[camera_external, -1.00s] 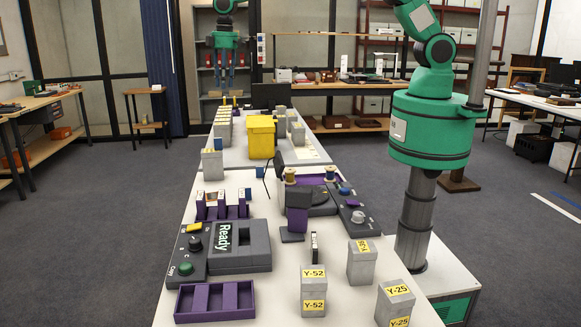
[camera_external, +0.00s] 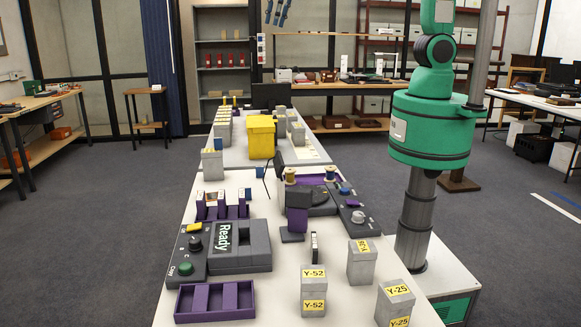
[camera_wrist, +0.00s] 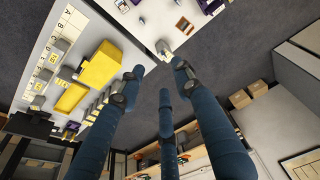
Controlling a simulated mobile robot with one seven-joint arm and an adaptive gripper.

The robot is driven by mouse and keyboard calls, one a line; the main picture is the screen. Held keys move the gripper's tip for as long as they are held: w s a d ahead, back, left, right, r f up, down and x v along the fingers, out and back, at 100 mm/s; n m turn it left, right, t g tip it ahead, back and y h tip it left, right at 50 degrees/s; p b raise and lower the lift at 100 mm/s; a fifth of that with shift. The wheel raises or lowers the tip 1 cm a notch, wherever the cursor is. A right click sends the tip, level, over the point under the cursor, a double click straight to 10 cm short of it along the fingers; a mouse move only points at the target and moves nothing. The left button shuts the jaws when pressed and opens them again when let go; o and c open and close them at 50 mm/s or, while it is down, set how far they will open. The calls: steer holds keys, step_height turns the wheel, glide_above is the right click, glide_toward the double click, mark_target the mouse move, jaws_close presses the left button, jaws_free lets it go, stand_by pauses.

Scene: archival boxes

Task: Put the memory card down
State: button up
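My gripper (camera_external: 277,18) shows only as blue fingers at the top edge of the external view, high above the tables. In the wrist view its three blue fingers (camera_wrist: 160,76) are spread apart with nothing visible between them. I cannot clearly identify a memory card in either view. A small thin dark-and-white piece (camera_external: 314,246) stands on the near table, but it is too small to name surely. A grey copier with a "Ready" screen (camera_external: 224,238) and a purple divided tray (camera_external: 244,311) stand at the left of that table.
Grey boxes labelled Y-52 (camera_external: 314,288) and Y-25 (camera_external: 395,308) stand at the near right. A purple rack (camera_external: 222,214) holds several small items. A yellow bin (camera_external: 261,136) stands farther back. A reel device (camera_external: 318,200) is at mid-table. Bare white tabletop shows between them.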

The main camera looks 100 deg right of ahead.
steer(key=s+a+r+t, duration=0.1)
steer(key=s+a, duration=0.1)
steer(key=s, duration=1.3)
steer(key=s+a+r+t, duration=0.1)
steer(key=s+a+r, duration=0.1)
steer(key=s, duration=1.4)
steer(key=shift+s+a+r+t, duration=0.2)
steer(key=shift+a+t, duration=0.15)
steer(key=shift+t, duration=0.05)
step_height(320, 180, down, 16)
steer(key=b, duration=1.5)
steer(key=shift+b, duration=0.4)
steer(key=shift+r, duration=0.1)
stand_by(1.8)
